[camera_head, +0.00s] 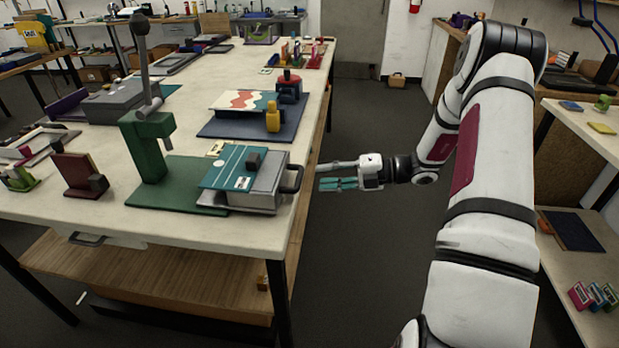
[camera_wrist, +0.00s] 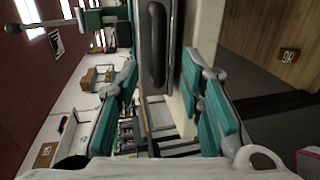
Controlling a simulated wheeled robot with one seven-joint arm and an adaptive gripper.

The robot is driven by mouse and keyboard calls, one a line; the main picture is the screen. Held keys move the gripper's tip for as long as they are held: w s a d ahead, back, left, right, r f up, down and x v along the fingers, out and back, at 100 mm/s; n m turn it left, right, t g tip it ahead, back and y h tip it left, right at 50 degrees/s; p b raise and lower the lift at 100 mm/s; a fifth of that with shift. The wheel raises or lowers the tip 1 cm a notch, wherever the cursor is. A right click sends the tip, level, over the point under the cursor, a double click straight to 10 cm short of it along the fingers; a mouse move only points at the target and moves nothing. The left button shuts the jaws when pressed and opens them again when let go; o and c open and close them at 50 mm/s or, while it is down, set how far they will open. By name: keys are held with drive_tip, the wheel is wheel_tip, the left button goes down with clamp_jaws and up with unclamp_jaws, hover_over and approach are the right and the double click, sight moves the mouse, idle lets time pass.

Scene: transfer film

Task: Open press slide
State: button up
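The green press (camera_head: 150,145) stands on the near table with its grey lever raised. Its slide (camera_head: 262,190) is a grey block under a teal plate (camera_head: 232,166) on the press's green base. A dark handle (camera_head: 293,178) sticks out of the slide's right end, by the table edge. My gripper (camera_head: 322,175) is open and empty, just right of the handle and apart from it in the head view. In the wrist view the handle (camera_wrist: 157,45) stands upright between the teal fingers (camera_wrist: 160,80). I see no contact.
The table edge (camera_head: 300,215) lies just left of my gripper. A blue mat (camera_head: 215,128) with a yellow piece (camera_head: 272,117) and other tools lies behind the press. The aisle floor (camera_head: 365,250) below my gripper is clear. A side table (camera_head: 590,145) stands at the right.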

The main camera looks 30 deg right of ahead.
drive_tip(key=shift+v, duration=1.95)
drive_tip(key=s+a+r+n+g+h, duration=0.2)
drive_tip(key=s+a+r+n+g, duration=0.25)
drive_tip(key=a+r+n, duration=0.45)
drive_tip(key=s+a+r+n+g+h, duration=0.2)
drive_tip(key=s+a+r+n+g, duration=0.25)
drive_tip(key=a+n, duration=0.5)
drive_tip(key=s+r+n+t+h, duration=0.2)
drive_tip(key=s+r+n+h, duration=0.1)
drive_tip(key=s+n, duration=0.6)
drive_tip(key=s+a+r+n+t+h, duration=0.1)
drive_tip(key=s+r+n+h, duration=0.3)
drive_tip(key=s+n, duration=0.4)
drive_tip(key=n+t+h, duration=0.1)
drive_tip(key=n, duration=0.6)
drive_tip(key=shift+s+a+n+t+h, duration=0.25)
drive_tip(key=shift+s+n+t+h, duration=0.05)
drive_tip(key=shift+s+n+h, duration=0.1)
